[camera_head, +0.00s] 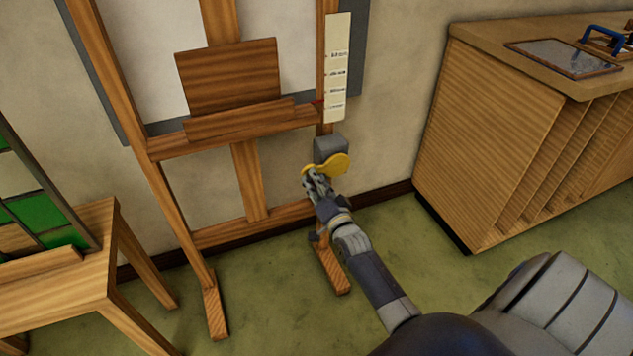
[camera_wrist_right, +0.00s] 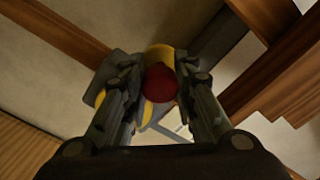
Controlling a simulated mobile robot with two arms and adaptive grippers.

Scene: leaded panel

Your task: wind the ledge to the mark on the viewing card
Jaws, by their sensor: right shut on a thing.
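A wooden easel stands against the wall, and its ledge (camera_head: 235,121) crosses it with a brown board (camera_head: 228,76) above. A tall cream viewing card (camera_head: 338,66) with several dark marks is on the right post. A small red pointer (camera_head: 318,102) at the ledge's right end is level with about the lowest mark. Below the card is a grey box (camera_head: 328,147) with a yellow crank (camera_head: 335,165). My right gripper (camera_head: 311,177) is at the crank's left end. In the right wrist view its fingers are shut on the crank's red knob (camera_wrist_right: 160,83). My left gripper is out of view.
A wooden table (camera_head: 62,283) with a green-and-white leaded panel (camera_head: 38,215) stands at the left. A wooden cabinet (camera_head: 490,130) stands at the right, with a framed sheet (camera_head: 563,57) and a blue-handled thing (camera_head: 605,36) on top. Green floor is clear between easel and cabinet.

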